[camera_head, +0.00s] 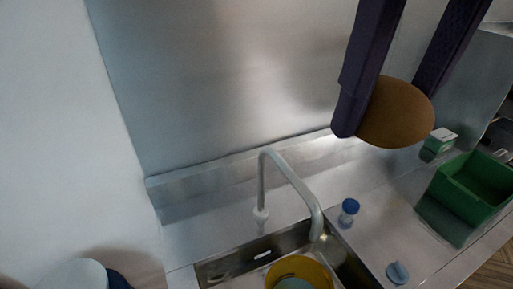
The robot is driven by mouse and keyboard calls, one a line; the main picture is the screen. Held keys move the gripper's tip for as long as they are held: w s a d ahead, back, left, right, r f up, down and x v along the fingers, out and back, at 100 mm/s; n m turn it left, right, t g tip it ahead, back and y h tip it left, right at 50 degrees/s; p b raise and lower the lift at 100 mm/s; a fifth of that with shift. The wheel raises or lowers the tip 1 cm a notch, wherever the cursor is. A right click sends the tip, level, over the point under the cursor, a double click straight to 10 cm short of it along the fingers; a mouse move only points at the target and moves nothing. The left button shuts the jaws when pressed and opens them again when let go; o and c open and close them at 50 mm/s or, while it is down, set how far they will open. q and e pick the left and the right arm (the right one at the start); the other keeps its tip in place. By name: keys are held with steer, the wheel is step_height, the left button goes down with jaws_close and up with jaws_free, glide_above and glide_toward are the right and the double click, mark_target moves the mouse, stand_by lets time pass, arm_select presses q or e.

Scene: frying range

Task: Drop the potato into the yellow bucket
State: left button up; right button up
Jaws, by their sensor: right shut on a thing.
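The brown, rounded potato (398,116) is in the upper right of the head view, held high above the counter. My right gripper (392,108) is shut on it, with one dark finger on each side. The yellow bucket (314,272) sits in the sink at the bottom edge of the view, partly cut off, with something grey-green inside it. The potato is up and to the right of the bucket, apart from it. My left gripper is not in view.
A grey faucet (291,178) arches over the metal sink (214,271). A blue-capped bottle (348,212) and a blue item (397,272) stand right of the sink. A green crate (455,222) and a small green-white box (439,141) are at the right. A metal wall stands behind.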

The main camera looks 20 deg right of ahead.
steer(key=w+d+f+m+b, duration=0.1)
steer(key=w+d+f+b, duration=0.1)
steer(key=f+b, duration=1.7)
steer(key=w+d+f+b, duration=0.3)
steer(key=f+b, duration=1.5)
steer(key=f, duration=1.3)
steer(key=w+d+f+m+b, duration=0.1)
steer(key=w+d+f+b, duration=0.1)
steer(key=f+b, duration=1.7)
steer(key=shift+w+d+f+m+b, duration=0.1)
steer(key=shift+w+f, duration=0.2)
steer(key=shift+f, duration=0.7)
steer(key=shift+w+d+f+m+b, duration=0.15)
steer(key=shift+w+f, duration=0.15)
steer(key=shift+f, duration=0.7)
steer(key=shift+w+d+f+m+b, duration=0.1)
steer(key=shift+w+f, duration=0.2)
steer(key=shift+f, duration=0.95)
steer(key=shift+f, duration=0.15)
steer(key=o, duration=1.5)
steer(key=shift+c, duration=0.2)
